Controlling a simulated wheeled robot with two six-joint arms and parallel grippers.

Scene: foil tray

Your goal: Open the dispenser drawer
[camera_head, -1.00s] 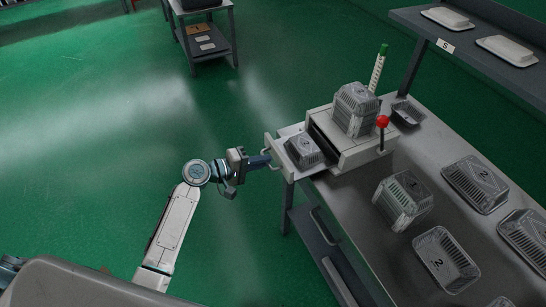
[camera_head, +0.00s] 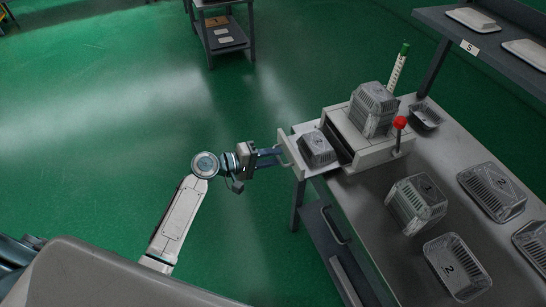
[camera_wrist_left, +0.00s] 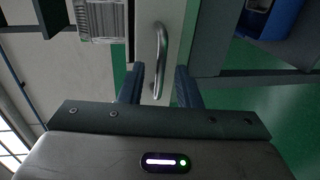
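The dispenser (camera_head: 372,153) stands on the metal table, with its drawer (camera_head: 292,146) pulled out to the left. A foil tray marked 2 (camera_head: 317,148) sits in the drawer. The drawer's front has a curved metal handle (camera_head: 284,153), seen large in the left wrist view (camera_wrist_left: 161,45). My left gripper (camera_head: 279,157) is at the handle with its two blue fingers apart. In the left wrist view the handle's near end lies between the fingers (camera_wrist_left: 160,88), with a gap on each side. My right gripper is not in view.
A stack of foil trays (camera_head: 374,103) sits on the dispenser, beside a red-knobbed lever (camera_head: 400,123). Several more trays, such as one at the front (camera_head: 457,268), are on the table (camera_head: 375,212). Green floor left of the table is clear.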

